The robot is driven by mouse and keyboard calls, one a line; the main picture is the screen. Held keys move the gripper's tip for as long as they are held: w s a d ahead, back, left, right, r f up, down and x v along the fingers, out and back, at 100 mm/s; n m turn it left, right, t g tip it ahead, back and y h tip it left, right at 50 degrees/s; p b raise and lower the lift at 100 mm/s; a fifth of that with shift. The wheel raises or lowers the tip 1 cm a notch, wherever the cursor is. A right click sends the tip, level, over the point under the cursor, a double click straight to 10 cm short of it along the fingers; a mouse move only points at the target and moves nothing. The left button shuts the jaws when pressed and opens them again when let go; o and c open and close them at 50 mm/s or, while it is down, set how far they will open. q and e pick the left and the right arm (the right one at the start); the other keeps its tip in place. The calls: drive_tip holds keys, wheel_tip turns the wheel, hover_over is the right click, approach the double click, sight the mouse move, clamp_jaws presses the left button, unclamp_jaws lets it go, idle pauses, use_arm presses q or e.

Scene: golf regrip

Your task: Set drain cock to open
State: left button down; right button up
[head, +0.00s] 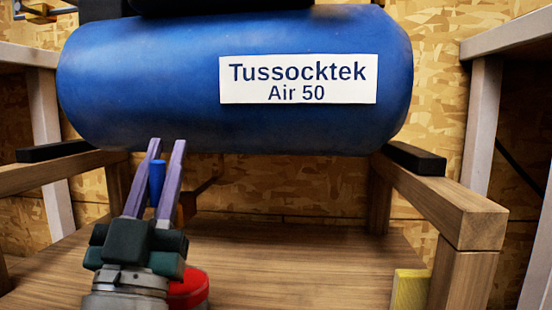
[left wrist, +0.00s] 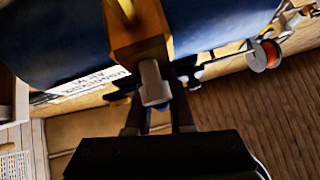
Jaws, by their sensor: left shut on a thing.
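The drain cock is under the left part of a blue air tank (head: 150,75). In the head view its blue handle (head: 157,180) stands between the two purple fingers of my left gripper (head: 167,145). In the left wrist view the brass-coloured cock body (left wrist: 137,42) hangs below the tank, with a pale handle end (left wrist: 153,85) between the dark fingers of my left gripper (left wrist: 157,112). The gripper is shut on the handle. The fingers hide part of the cock, and I cannot tell its exact setting. My right gripper is out of view.
The tank rests on wooden beams (head: 440,195) above a wooden board (head: 300,260). A red round thing (head: 190,288) is beside my left wrist, and a yellow block (head: 410,290) stands at the right.

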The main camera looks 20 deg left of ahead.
sight(151, 194)
use_arm(q)
drive_tip(key=shift+s+a+n+g+y, duration=0.1)
drive_tip(key=shift+a+n+g+y, duration=0.2)
drive_tip(key=shift+n+y, duration=0.35)
drive_tip(key=shift+a+n+g+y, duration=0.1)
drive_tip(key=shift+n+g+y, duration=0.3)
drive_tip(key=shift+n+y, duration=0.25)
drive_tip(key=shift+n, duration=0.3)
drive_tip(key=c, duration=0.8)
unclamp_jaws()
drive_tip(key=v, duration=1)
drive_tip(key=shift+r, duration=0.1)
